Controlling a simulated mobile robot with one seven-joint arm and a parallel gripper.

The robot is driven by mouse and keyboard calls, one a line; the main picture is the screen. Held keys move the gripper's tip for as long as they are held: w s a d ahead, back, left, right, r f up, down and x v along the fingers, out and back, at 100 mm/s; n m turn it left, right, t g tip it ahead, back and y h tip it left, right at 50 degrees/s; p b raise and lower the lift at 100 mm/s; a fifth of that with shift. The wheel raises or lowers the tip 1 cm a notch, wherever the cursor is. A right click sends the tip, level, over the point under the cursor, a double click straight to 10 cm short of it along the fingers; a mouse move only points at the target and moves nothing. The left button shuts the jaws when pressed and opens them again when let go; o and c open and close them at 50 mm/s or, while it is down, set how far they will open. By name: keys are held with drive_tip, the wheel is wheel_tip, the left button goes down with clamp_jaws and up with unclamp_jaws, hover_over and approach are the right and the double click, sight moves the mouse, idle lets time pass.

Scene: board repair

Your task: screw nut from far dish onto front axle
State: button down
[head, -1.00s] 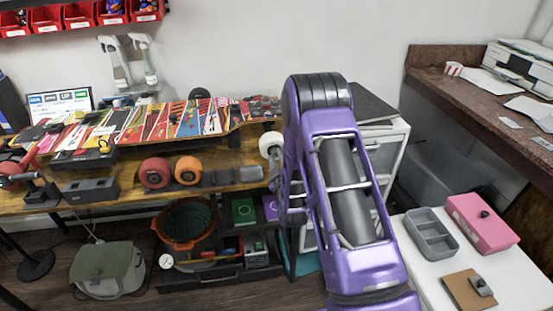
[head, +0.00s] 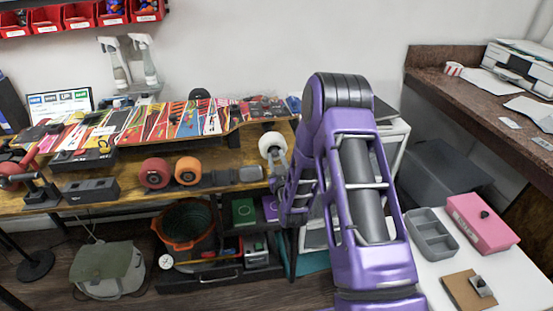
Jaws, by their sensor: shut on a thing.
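The skateboard (head: 165,125) lies along the bench with its bright patterned deck showing. A white wheel (head: 271,144) is at its right end, by the bench's front edge; the front axle itself cannot be made out. My gripper (head: 277,166) shows only as a small grey part just below the white wheel, at the end of my purple wrist. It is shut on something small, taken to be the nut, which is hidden. Small grey dishes (head: 249,174) sit on the bench left of my gripper; their contents are too small to tell.
A red wheel (head: 155,172) and an orange wheel (head: 188,170) stand on the bench front. A black holder (head: 90,189) is further left. A white side table (head: 500,280) at right carries a grey tray (head: 432,235) and a pink box (head: 482,222). An orange bucket (head: 188,225) is below.

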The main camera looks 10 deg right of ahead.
drive_tip(key=m, duration=0.5)
drive_tip(key=shift+f, duration=0.1)
drive_tip(key=m, duration=0.3)
drive_tip(key=shift+m, duration=1.6)
drive_tip(key=shift+f+m, duration=0.1)
drive_tip(key=shift+m, duration=1)
drive_tip(key=m, duration=0.3)
drive_tip(key=c, duration=0.5)
unclamp_jaws()
drive_tip(key=shift+c, duration=0.2)
